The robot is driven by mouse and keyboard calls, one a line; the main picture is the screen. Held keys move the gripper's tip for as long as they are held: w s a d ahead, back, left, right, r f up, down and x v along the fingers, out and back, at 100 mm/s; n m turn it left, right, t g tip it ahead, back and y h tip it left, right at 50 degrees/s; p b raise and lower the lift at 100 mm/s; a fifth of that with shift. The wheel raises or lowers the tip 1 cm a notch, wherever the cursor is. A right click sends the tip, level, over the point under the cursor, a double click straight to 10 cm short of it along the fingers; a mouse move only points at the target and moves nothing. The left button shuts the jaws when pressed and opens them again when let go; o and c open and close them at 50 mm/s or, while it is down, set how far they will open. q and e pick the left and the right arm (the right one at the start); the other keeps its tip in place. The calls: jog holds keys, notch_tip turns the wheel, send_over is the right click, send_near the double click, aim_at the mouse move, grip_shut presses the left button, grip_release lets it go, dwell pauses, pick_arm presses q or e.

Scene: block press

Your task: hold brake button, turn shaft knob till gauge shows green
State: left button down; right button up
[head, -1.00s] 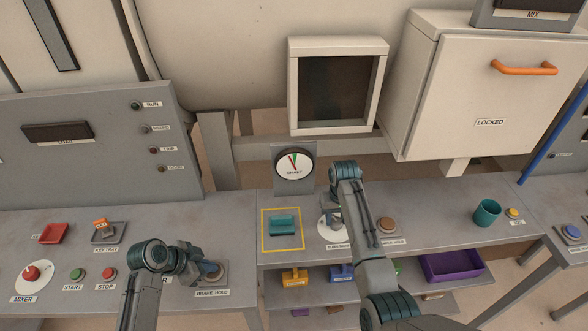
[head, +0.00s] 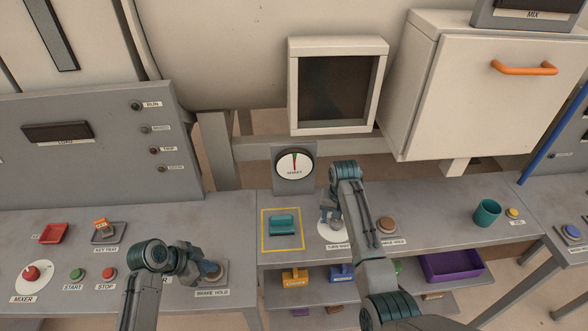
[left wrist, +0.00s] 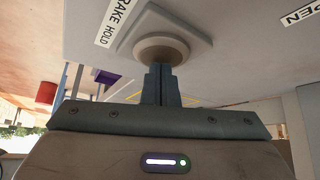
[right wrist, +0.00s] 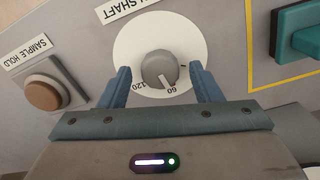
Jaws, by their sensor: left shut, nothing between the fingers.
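My right gripper (right wrist: 163,78) is open, fingers either side of the knob with gaps.
A teal-handled block (head: 282,224) lies in a yellow outline left of the dial. The sample hold button (right wrist: 42,95) is beside the dial. A teal cup (head: 487,213) stands further right. The cabinet door (head: 480,100) with an orange handle is closed and shows no label.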

pick_arm(q)
jog(key=shift+f, duration=0.1)
pick_arm(e)
jog(key=shift+r, duration=4)
pick_arm(q)
jog(key=shift+r, duration=3.1)
